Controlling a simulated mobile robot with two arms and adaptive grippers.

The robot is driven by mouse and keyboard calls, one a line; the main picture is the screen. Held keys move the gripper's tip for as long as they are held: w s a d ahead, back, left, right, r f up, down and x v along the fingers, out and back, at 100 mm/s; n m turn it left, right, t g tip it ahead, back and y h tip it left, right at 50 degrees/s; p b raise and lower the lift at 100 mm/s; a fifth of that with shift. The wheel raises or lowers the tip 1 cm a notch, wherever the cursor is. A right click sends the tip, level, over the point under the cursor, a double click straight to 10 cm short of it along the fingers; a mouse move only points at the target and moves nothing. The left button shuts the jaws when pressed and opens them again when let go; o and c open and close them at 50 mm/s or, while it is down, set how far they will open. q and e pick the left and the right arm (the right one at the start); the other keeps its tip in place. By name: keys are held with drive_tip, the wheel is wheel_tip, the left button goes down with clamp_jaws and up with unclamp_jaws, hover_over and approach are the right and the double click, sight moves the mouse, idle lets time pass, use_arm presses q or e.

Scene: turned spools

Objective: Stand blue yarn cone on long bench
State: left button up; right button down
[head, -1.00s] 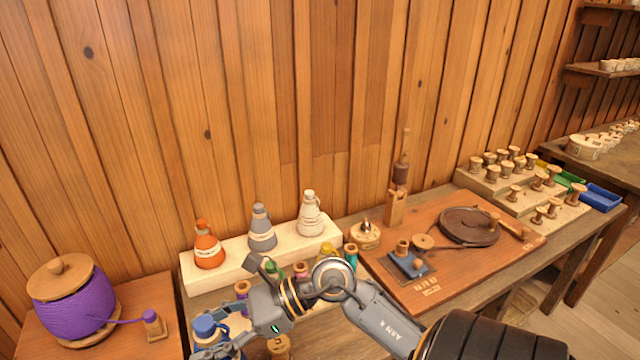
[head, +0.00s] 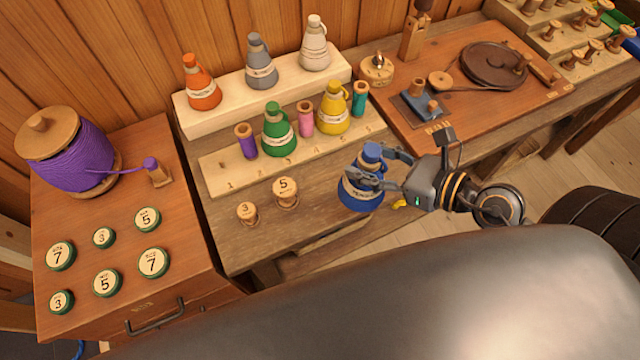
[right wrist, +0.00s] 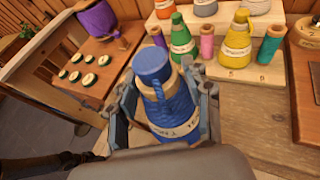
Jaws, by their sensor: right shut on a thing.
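The blue yarn cone (head: 362,191) has a blue cap and a pale label band. It stands nearly upright at the front edge of the long bench (head: 310,225), in front of the yellow cone. My right gripper (head: 374,170) comes from the right and is shut on it. In the right wrist view the cone (right wrist: 172,112) sits between the two fingers. Whether its base touches the bench or hangs just above it, I cannot tell. My left gripper is not in view.
A numbered board (head: 222,180) holds a green cone (head: 278,135), a yellow cone (head: 333,110) and several spools. Orange, grey and white cones stand on a pale step behind. Two numbered wooden pieces (head: 285,190) are left of the blue cone. A winding board (head: 455,100) lies right.

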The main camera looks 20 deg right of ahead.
drive_tip(key=shift+s+d+f+m+h, duration=0.1)
drive_tip(key=shift+s+d+m+h, duration=0.25)
drive_tip(key=shift+s+h, duration=0.25)
use_arm(q)
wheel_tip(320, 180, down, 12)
drive_tip(key=b, duration=1.2)
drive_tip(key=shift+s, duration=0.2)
use_arm(e)
drive_tip(key=w+d+f, duration=0.6)
drive_tip(key=w+f, duration=0.6)
drive_tip(key=f, duration=0.1)
drive_tip(key=shift+w+d, duration=0.15)
drive_tip(key=shift+d, duration=0.05)
drive_tip(key=c, duration=1)
unclamp_jaws()
drive_tip(key=shift+f, duration=0.2)
drive_tip(key=o, duration=0.4)
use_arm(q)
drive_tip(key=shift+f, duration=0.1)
use_arm(e)
drive_tip(key=shift+r, duration=0.1)
